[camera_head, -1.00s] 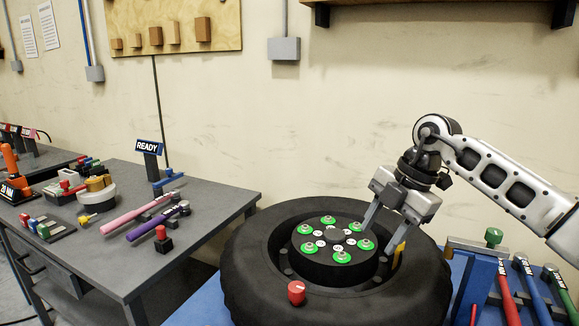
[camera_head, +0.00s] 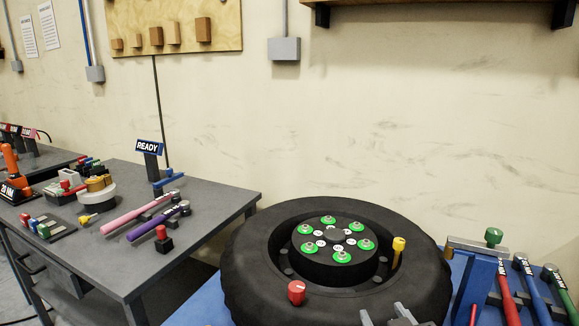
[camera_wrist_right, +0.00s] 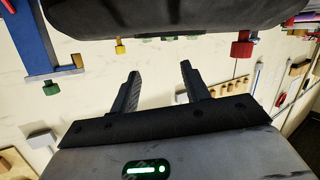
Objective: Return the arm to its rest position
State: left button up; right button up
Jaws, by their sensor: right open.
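My right gripper (camera_head: 390,316) shows only as a small grey part at the bottom edge of the head view, in front of the tyre (camera_head: 245,270). In the right wrist view its two dark fingers (camera_wrist_right: 160,76) stand apart with nothing between them. That view looks upside down, with the tyre (camera_wrist_right: 150,14) along the top edge. The rest of my right arm is out of the head view. My left gripper is not in view.
The tyre's hub carries several green-ringed nuts (camera_head: 341,256). A red knob (camera_head: 296,292) and a yellow knob (camera_head: 398,244) stand on the wheel. A blue stand (camera_head: 474,282) with several coloured-handled tools is at right. A grey workbench (camera_head: 110,260) with tools is at left.

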jog(key=s+d+f+g, duration=0.2)
jog(key=s+f+g, duration=0.45)
jog(key=s, duration=0.55)
jog(key=s+d+f+g, duration=0.2)
jog(key=s+f+g, duration=0.4)
jog(key=s, duration=0.5)
jog(key=w+a+f+t+y, duration=0.2)
jog(key=w+a+f+t, duration=0.3)
jog(key=w+f+t, duration=0.1)
notch_tip(320, 180, down, 2)
jog(key=shift+t, duration=0.75)
jog(key=shift+a, duration=0.1)
